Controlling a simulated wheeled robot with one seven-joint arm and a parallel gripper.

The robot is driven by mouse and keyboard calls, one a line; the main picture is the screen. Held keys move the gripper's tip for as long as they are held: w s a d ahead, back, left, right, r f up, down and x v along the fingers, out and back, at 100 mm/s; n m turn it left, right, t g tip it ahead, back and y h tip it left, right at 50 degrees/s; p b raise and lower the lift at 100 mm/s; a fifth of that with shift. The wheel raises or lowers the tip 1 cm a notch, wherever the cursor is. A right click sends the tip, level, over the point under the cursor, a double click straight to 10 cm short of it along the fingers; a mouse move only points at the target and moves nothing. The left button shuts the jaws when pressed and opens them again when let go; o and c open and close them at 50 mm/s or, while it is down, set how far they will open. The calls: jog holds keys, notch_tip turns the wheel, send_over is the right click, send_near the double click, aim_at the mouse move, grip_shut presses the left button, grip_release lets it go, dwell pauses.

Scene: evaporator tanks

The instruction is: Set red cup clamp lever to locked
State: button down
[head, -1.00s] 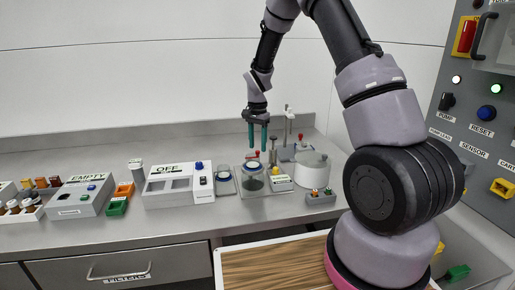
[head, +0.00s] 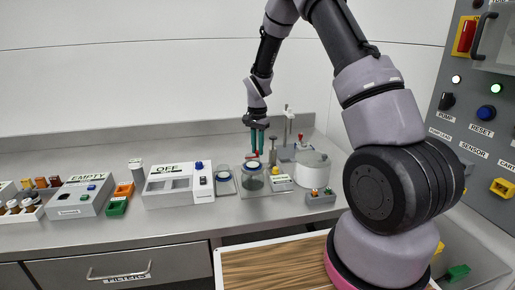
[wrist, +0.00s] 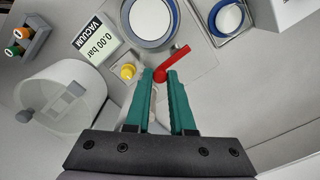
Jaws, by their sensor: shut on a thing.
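The red clamp lever (wrist: 181,54) shows in the wrist view as a short red bar beside the blue-ringed cup (wrist: 151,42), slanting up to the right from a round red end. My gripper (wrist: 163,76) has its teal fingers closed on that round end. The lever is small there and partly hidden by the fingers, and I cannot read any locked mark.
A vacuum gauge (wrist: 101,39) and a yellow knob (wrist: 127,71) sit close left of the lever in the wrist view. A white cylinder (wrist: 62,95) stands at the left. A second blue-rimmed dish (wrist: 229,18) is at upper right. Bare counter lies right.

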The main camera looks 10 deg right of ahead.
jog(key=shift+w, duration=0.1)
jog(key=shift+w+a+n, duration=0.45)
jog(key=shift+a+n, duration=0.05)
jog(key=shift+n, duration=2.45)
jog(key=shift+w+a+n, duration=0.5)
jog(key=shift+n, duration=2.4)
jog(key=shift+w+a+n, duration=0.45)
jog(key=shift+a+n, duration=0.05)
jog(key=shift+n, duration=2.45)
jog(key=c, duration=0.8)
grip_release()
jog(key=shift+o, duration=0.2)
notch_tip(320, 180, up, 11)
